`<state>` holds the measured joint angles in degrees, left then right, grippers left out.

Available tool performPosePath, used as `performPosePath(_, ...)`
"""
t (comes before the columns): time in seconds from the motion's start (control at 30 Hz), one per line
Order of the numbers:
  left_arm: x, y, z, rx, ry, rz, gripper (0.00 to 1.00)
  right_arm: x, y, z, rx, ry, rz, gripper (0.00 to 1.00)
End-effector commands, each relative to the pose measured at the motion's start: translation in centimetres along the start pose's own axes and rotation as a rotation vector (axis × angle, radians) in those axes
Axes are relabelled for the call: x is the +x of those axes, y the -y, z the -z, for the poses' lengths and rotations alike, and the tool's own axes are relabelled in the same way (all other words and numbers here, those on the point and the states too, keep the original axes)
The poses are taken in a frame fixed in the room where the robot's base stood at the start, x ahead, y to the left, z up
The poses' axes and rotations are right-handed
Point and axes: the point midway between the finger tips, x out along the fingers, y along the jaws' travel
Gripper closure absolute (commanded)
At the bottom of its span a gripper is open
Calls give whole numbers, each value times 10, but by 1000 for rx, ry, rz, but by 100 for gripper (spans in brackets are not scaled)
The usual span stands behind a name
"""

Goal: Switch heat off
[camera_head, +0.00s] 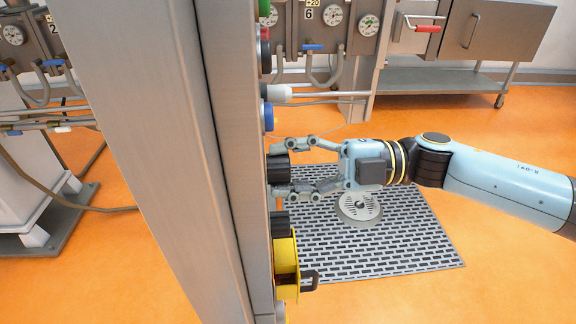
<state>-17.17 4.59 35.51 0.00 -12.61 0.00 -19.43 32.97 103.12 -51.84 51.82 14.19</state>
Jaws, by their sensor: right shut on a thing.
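A tall grey metal cabinet (150,150) stands upright just left of the middle. Its control side faces right and shows edge-on. A black knob (278,168) sticks out of that side at mid height. My right gripper (277,168) comes in from the right and is shut on this knob, with one finger above it and one below. A second black knob (280,224) sits lower on the same side, apart from the gripper. The markings of the knobs are hidden at this angle. My left gripper is not in view.
Below the knobs, a yellow switch housing (287,262) with a black handle (310,281) juts out. A blue button (267,117) is above. A grey slotted floor grate (400,245) lies below my right arm. Gauges (368,25) and a wheeled steel cart (440,80) stand behind.

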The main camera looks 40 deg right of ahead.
Motion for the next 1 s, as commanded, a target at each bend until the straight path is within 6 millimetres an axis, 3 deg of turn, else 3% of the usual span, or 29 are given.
performPosePath(0.03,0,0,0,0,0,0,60,0,1,0,-1,1,2,93)
performPosePath(0.07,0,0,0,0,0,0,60,0,1,0,-1,1,3,57)
performPosePath(0.2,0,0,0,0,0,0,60,0,1,0,-1,0,2,38)
performPosePath(0.57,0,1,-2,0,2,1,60,-6,1,0,1,0,4,37)
performPosePath(1.0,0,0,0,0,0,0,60,-94,2,0,3,1,9,37)
